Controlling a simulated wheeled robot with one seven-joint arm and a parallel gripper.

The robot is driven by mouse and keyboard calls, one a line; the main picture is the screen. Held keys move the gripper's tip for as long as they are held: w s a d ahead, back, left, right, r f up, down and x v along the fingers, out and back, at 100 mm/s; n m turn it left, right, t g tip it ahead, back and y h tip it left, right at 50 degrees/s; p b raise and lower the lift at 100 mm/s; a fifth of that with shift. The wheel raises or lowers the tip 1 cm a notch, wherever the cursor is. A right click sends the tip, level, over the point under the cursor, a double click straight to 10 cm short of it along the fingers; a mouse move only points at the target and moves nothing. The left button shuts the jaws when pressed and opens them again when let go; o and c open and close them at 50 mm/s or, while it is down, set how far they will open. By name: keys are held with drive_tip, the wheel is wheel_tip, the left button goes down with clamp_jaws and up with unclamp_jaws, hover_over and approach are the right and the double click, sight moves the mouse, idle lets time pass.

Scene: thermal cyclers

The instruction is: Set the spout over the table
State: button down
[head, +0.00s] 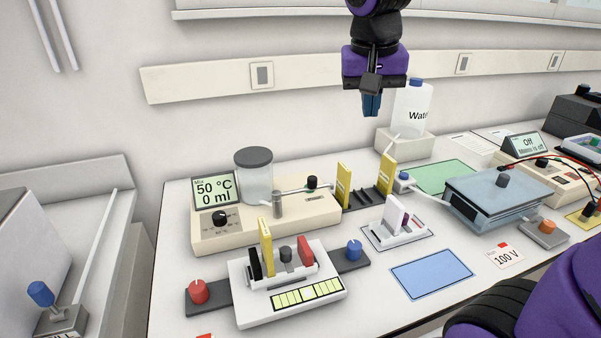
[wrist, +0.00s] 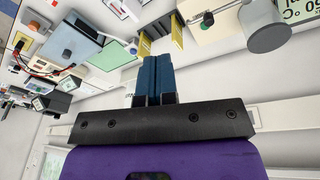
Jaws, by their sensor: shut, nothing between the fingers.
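My gripper (head: 371,110) is in the air at the top of the head view, in front of the back wall, pointing down with its blue fingers together and empty. The fingers also show in the wrist view (wrist: 160,62). A thin pale tube that looks like the spout (head: 295,190) runs from a short grey post on the mixer (head: 240,239) to the right, lying over the mixer's body. The mixer's display reads 50 °C and 0 ml. My gripper is well above and right of this tube, touching nothing. The white table (head: 390,318) lies below.
A lidded beaker (head: 256,178) stands on the mixer. Yellow plates (head: 343,187) and a water bottle (head: 411,108) stand to its right. A casting stand (head: 290,318) is in front. Another pale tube (head: 96,238) rises beside a blue knob at far left.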

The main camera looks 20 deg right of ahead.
drive_tip(key=w+a+f+m+g+h, duration=0.1)
drive_tip(key=w+a+f+m+h, duration=0.1)
drive_tip(key=w+a+f, duration=0.3)
drive_tip(key=w+a+f+m+g+h, duration=0.2)
drive_tip(key=w+a+f+m, duration=0.3)
drive_tip(key=w+f, duration=0.7)
drive_tip(key=w+a+h, duration=0.1)
drive_tip(key=w, duration=0.4)
drive_tip(key=shift+w+a+m+g+h, duration=0.15)
drive_tip(key=shift+w+m+g+h, duration=0.05)
drive_tip(key=shift+m+g+h, duration=0.1)
drive_tip(key=shift+f, duration=0.15)
drive_tip(key=x, duration=1)
